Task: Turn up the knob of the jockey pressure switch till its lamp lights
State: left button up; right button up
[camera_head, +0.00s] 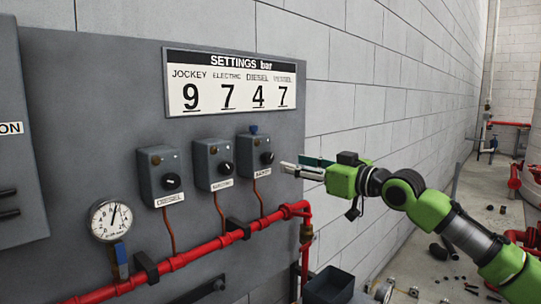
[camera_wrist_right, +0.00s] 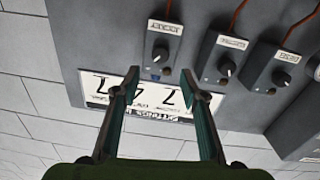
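The jockey pressure switch (camera_head: 256,156) is the rightmost of three grey boxes on the panel; its label is small but seems to read JOCKEY. Its black knob (camera_head: 267,158) faces out, with a small, dark brownish lamp (camera_head: 264,142) above it that looks unlit. A blue piece sits on top of the box. My right gripper (camera_head: 291,167) is just right of this box, apart from it. In the wrist view, upside down, its fingers (camera_wrist_right: 160,73) are open and empty, and the jockey knob (camera_wrist_right: 160,51) shows beyond the gap between the tips. My left gripper is not in view.
The electric switch (camera_head: 214,164) and diesel switch (camera_head: 160,176) stand to the left. A settings board (camera_head: 232,82) above reads jockey 9, electric 7, diesel 4, vessel 7. A gauge (camera_head: 111,220) and red pipe (camera_head: 190,258) lie below.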

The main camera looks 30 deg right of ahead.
aim_at(270, 158)
jog(key=p+x, duration=0.2)
jog(key=x, duration=0.6)
jog(key=shift+w+a+r+p, duration=0.1)
jog(key=shift+w+a+p, duration=0.1)
jog(key=shift+w+p, duration=0.15)
jog(key=shift+w+a, duration=0.1)
jog(key=shift+w, duration=0.2)
jog(key=c, duration=1.1)
jog(key=shift+c, duration=0.2)
